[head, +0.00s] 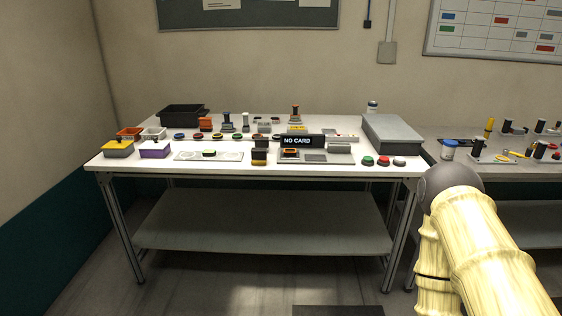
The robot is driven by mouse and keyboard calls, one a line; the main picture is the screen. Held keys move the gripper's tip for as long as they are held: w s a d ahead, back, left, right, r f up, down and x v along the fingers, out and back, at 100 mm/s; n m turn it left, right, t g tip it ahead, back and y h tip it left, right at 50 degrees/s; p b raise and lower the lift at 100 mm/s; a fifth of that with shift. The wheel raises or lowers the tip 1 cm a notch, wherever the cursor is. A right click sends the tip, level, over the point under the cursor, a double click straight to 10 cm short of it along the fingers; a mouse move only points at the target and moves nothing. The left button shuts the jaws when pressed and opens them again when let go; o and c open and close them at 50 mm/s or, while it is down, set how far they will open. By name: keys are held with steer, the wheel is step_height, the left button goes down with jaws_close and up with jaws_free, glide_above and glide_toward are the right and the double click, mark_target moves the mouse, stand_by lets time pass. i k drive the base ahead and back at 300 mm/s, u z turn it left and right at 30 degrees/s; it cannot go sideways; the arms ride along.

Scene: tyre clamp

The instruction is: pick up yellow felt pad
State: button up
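A small box with a yellow top (118,146) stands at the front left corner of the white table. I cannot tell whether that yellow surface is felt. A small yellow-green piece (209,152) with a dark part lies on a pale grey plate (185,156) near the front edge. A dark block with a yellow lower part (259,158) stands farther right. Which of these is the yellow felt pad is too small to tell. My arm shows at the lower right, apart from these things. My gripper is out of the picture.
A purple-fronted box (154,151) stands beside the yellow-topped box. A NO CARD sign (297,141), a grey case (392,133) and a black bin (182,115) stand on the table. Several buttons line its front right. A second table (485,142) adjoins at right.

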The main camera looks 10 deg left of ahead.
mark_target(259, 156)
steer(key=z, duration=0.4)
steer(key=k, duration=0.45)
steer(key=z, duration=0.55)
steer(key=i, duration=1.45)
steer(key=u, duration=1.35)
steer(key=i, duration=0.8)
steer(key=u, duration=0.8)
